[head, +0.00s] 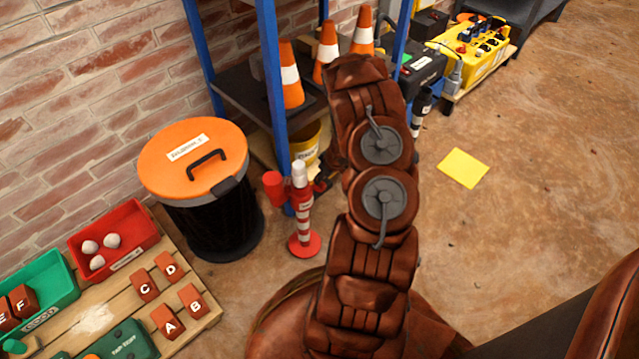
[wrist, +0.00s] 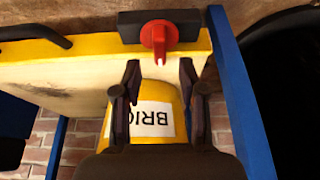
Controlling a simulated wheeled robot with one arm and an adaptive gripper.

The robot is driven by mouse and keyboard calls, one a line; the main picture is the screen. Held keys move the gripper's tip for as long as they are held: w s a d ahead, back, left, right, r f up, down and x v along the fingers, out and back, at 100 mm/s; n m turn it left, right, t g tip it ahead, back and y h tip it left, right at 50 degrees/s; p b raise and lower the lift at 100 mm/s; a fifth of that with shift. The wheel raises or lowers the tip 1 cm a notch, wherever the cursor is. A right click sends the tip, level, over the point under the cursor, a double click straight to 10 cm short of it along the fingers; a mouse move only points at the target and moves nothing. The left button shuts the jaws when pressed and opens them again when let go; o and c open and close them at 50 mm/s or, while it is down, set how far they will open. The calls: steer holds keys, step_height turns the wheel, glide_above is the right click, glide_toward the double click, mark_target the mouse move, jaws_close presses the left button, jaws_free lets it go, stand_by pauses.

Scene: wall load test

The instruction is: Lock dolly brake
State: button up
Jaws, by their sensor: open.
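In the wrist view, a red lever or knob (wrist: 159,36) sits on a dark block (wrist: 190,24) at the edge of a pale board with a yellow rim (wrist: 60,70), which looks like the dolly. My gripper (wrist: 160,73) is open. Its dark fingers point toward the red lever, which shows just beyond and between the fingertips, with no clear contact. A yellow bucket (wrist: 153,95) with a white "BRIC" label lies behind the fingers. In the head view the yellow bucket (head: 305,147) stands low at the shelf, partly covered by my arm; the brake cannot be made out there.
Blue shelf posts (head: 270,80) and (wrist: 240,95) stand close by. A red-and-white post (head: 303,215) and an orange-lidded bin (head: 195,160) stand left of my arm. A pallet with trays (head: 105,290) is lower left.

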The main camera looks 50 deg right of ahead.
steer(key=b+x, duration=0.1)
steer(key=x, duration=0.3)
steer(key=shift+f, duration=0.1)
jaws_close()
steer(key=shift+a, duration=0.1)
